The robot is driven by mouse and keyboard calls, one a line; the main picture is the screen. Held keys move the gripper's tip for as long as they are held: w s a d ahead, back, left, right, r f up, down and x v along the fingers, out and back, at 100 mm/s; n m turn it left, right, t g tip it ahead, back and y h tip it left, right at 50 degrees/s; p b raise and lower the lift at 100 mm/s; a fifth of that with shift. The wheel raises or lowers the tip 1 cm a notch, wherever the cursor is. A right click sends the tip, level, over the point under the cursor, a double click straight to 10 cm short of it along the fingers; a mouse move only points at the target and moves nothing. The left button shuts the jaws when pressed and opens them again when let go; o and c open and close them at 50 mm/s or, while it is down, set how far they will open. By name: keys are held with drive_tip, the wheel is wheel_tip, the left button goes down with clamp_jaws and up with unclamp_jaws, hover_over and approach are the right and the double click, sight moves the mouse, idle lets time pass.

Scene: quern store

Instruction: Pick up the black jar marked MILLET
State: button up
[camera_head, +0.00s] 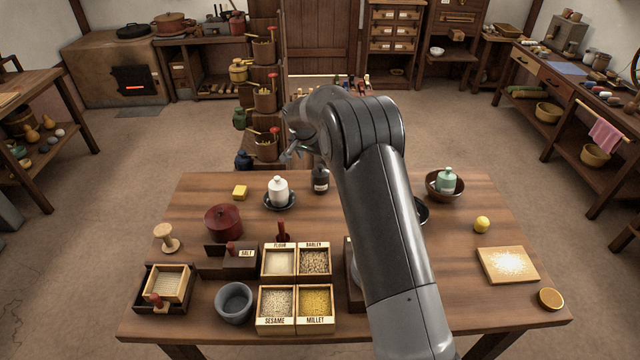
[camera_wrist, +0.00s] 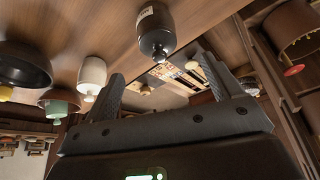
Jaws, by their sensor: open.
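A black jar (camera_head: 320,181) with a pale label stands on the far part of the wooden table, right of a white jar. Its label is too small to read in the head view. In the wrist view a black jar (camera_wrist: 155,32) with a pale label shows upside down, ahead of my gripper (camera_wrist: 160,68) and roughly in line with the gap between the fingers. The fingers are spread and empty, apart from the jar. In the head view my gripper (camera_head: 300,152) is above and slightly left of the jar, partly hidden by my arm.
The white jar (camera_head: 278,191) stands on a dark saucer close to the black jar. A green jar (camera_head: 446,182) sits in a brown bowl (camera_head: 432,193) to the right. A red pot (camera_head: 223,222) and grain boxes, one marked MILLET (camera_head: 315,308), are nearer. A tiered stand (camera_head: 264,100) rises behind.

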sight(319, 169)
drive_tip(key=x, duration=1)
drive_tip(key=shift+s, duration=0.2)
drive_tip(key=c, duration=1.3)
